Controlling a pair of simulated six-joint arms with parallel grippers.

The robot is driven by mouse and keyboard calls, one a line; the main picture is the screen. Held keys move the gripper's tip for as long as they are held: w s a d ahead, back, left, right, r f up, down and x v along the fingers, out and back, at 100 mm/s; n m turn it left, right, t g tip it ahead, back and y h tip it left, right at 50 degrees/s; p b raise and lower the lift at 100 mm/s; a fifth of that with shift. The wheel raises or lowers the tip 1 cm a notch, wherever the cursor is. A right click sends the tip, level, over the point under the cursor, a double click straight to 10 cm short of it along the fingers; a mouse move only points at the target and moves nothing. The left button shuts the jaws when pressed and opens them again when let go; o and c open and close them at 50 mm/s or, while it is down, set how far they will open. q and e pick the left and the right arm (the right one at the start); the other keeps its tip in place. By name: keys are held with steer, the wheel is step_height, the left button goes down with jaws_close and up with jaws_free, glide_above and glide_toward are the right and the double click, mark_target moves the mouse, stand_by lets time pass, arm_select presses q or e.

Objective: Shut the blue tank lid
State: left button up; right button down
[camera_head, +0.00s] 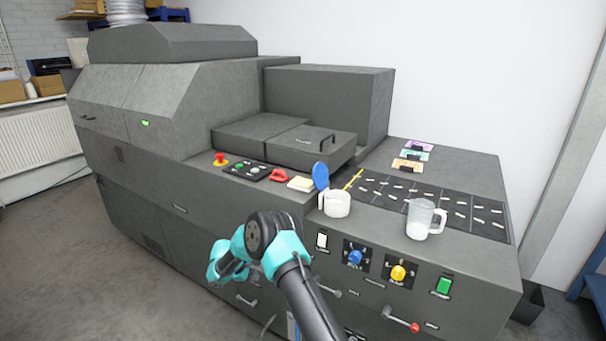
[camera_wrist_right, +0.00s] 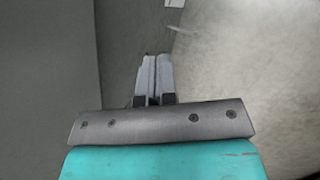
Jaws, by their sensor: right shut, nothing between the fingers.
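The blue tank lid (camera_head: 320,176) stands raised, roughly upright, at the back left rim of a small white round tank (camera_head: 337,205). The tank sits on the front edge of the grey machine's top, and its mouth is uncovered. My right arm, with teal joints, rises in front of the machine, left of and below the tank, apart from the lid. My left gripper is not in view.
A clear measuring jug (camera_head: 420,219) stands right of the tank. A red handle (camera_head: 279,175), a cream block (camera_head: 301,184) and a red button (camera_head: 220,159) lie to its left. Blue (camera_head: 355,257) and yellow (camera_head: 398,272) knobs are on the front panel.

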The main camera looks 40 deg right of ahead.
steer(key=w+d+r+m+h, duration=0.1)
steer(key=w+d+r+h, duration=0.1)
steer(key=r, duration=0.6)
steer(key=w+d+r+m+g+h, duration=0.1)
steer(key=w+d+r+m+h, duration=0.1)
steer(key=r, duration=0.5)
steer(key=w+d+r+m+h, duration=0.1)
steer(key=w+d+r+h, duration=0.2)
steer(key=w+r+h, duration=0.2)
steer(key=shift+w+d+r+h, duration=0.1)
steer(key=shift+r+h, duration=0.15)
steer(key=shift+r, duration=0.35)
steer(key=shift+s+d+r+h, duration=0.1)
steer(key=shift+d+r+h, duration=0.1)
steer(key=shift+r, duration=0.45)
steer(key=shift+w+d+r+h, duration=0.1)
steer(key=shift+r+h, duration=0.15)
steer(key=shift+r, duration=0.35)
step_height(320, 180, up, 10)
steer(key=s+a+m+g+h, duration=0.1)
steer(key=s+m+g+h, duration=0.1)
steer(key=m+g, duration=0.3)
steer(key=shift+a+f+m, duration=0.2)
steer(key=shift+a+m, duration=0.1)
steer(key=shift+d, duration=0.1)
